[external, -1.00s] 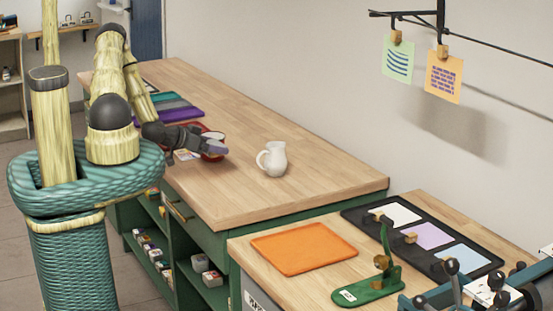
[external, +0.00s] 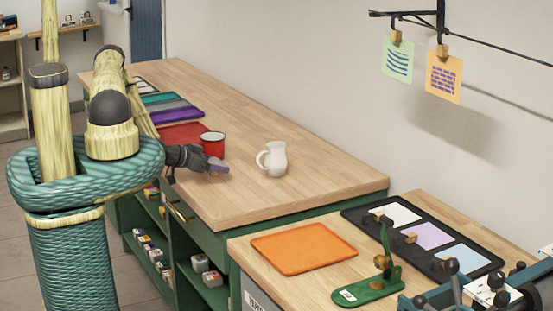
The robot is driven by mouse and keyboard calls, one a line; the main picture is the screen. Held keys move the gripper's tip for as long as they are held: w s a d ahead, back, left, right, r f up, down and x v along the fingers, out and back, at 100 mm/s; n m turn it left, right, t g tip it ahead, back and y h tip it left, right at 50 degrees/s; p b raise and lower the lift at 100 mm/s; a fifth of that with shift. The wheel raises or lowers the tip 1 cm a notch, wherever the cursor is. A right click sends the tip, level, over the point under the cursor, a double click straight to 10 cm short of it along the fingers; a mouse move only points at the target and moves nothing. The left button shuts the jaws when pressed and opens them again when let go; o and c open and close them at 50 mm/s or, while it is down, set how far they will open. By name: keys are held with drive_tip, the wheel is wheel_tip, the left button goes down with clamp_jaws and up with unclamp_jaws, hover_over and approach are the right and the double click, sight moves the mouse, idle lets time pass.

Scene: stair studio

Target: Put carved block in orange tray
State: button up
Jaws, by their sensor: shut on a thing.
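The orange tray (external: 303,248) lies flat and empty on the nearer, lower wooden bench. My gripper (external: 212,169) is over the left edge of the farther wooden bench, in front of the red mug. It is shut on a small mauve-grey piece, the carved block (external: 219,169), which shows at the fingertips. The carving is too small to make out, and the fingers hide part of the block. The gripper is well to the left of the orange tray and farther back.
A white jug (external: 273,159) stands to the right. A green stand (external: 367,289) and a black tray with coloured cards (external: 430,240) flank the orange tray.

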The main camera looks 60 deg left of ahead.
sight(214, 182)
drive_tip(key=shift+f+p, duration=0.45)
drive_tip(key=shift+f, duration=1.3)
drive_tip(key=shift+f, duration=0.25)
drive_tip(key=o, duration=0.9)
drive_tip(key=shift+r, duration=0.1)
drive_tip(key=p+v, duration=0.3)
drive_tip(key=v, duration=1.4)
drive_tip(key=shift+s+d+p, duration=0.2)
drive_tip(key=shift+s+p, duration=0.05)
drive_tip(key=shift+p, duration=0.05)
